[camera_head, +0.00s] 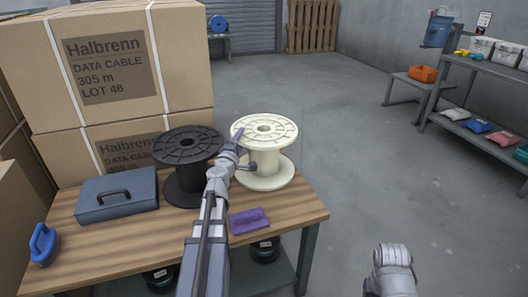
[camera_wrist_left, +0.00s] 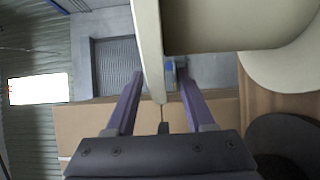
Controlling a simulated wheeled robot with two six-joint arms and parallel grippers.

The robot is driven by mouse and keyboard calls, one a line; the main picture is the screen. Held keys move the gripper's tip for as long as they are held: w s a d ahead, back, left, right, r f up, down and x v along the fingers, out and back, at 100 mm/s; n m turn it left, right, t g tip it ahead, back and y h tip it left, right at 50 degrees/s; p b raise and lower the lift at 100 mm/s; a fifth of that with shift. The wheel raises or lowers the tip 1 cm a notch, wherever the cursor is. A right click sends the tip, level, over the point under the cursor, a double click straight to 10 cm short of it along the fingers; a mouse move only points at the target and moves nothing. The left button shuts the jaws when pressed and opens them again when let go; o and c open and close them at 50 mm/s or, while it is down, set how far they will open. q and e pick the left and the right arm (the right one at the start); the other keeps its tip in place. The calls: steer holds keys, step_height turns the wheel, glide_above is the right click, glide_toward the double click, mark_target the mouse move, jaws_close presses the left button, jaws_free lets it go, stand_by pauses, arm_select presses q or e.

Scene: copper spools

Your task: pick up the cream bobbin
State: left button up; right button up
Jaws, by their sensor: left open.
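The cream bobbin (camera_head: 264,171) stands upright on the wooden workbench, at its back right corner. It also shows in the left wrist view (camera_wrist_left: 149,45). My left gripper (camera_head: 243,152) is at the bobbin's left front side, with its purple fingers open. In the left wrist view, the rim of one cream flange passes between the two fingers (camera_wrist_left: 160,78), one finger on each side of it. I cannot tell whether either finger touches the flange.
A black bobbin (camera_head: 183,150) stands just left of the cream one. A grey toolbox (camera_head: 117,205), a blue-handled item (camera_head: 42,244) and a purple cloth-like piece (camera_head: 248,221) lie on the workbench (camera_head: 105,250). Stacked cartons (camera_head: 135,100) rise behind. Open floor lies to the right.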

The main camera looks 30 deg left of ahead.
arm_select(q)
steer(key=x, duration=0.4)
steer(key=shift+a, duration=0.1)
steer(key=shift+s, duration=0.1)
steer(key=shift+c, duration=0.3)
jaws_close()
stand_by(0.8)
